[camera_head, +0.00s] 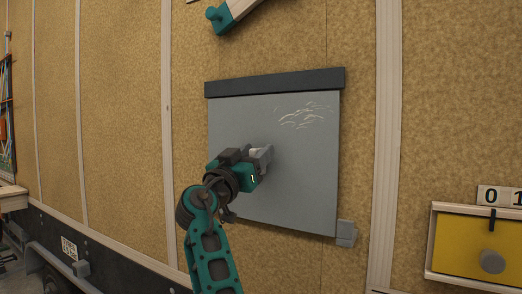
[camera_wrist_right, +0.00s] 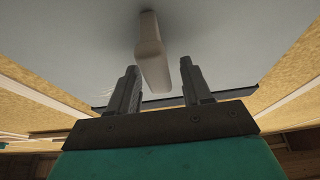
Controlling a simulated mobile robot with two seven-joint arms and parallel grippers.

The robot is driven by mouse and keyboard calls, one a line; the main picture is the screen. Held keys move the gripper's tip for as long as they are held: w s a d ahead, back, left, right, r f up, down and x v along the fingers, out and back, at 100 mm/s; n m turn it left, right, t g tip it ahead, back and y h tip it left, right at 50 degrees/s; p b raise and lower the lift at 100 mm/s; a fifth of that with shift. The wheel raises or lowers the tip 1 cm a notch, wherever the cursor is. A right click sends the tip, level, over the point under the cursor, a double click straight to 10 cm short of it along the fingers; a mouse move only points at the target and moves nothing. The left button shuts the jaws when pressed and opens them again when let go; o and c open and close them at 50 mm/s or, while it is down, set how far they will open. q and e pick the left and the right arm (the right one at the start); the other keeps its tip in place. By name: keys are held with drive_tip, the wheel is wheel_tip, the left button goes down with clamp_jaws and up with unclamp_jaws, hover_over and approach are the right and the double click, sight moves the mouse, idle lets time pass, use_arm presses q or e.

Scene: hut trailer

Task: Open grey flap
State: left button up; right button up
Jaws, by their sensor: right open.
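The grey flap (camera_head: 285,195) is a flat panel below a dark strip (camera_head: 275,82) on the tan wall. It hangs flat or nearly flat against the wall, with pale scratch-like marks at its upper right. My right gripper (camera_head: 262,158) is in front of the flap's middle. In the right wrist view, a pale handle (camera_wrist_right: 151,50) projects from the flap (camera_wrist_right: 80,45). The open fingers of my right gripper (camera_wrist_right: 160,75) stand on either side of the handle, with a gap visible at each side. In the head view the gripper mostly hides the handle. My left gripper is not in view.
A small grey block (camera_head: 346,233) sits at the flap's lower right corner. A yellow panel (camera_head: 460,247) with a round grey knob (camera_head: 492,262) is at the right. A teal-ended bar (camera_head: 222,16) is above the flap. Pale vertical trim (camera_head: 385,150) runs right of the flap.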

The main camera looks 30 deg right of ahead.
drive_tip(key=shift+w+d+r, duration=0.1)
drive_tip(key=shift+d, duration=0.05)
idle(0.3)
clamp_jaws()
idle(0.4)
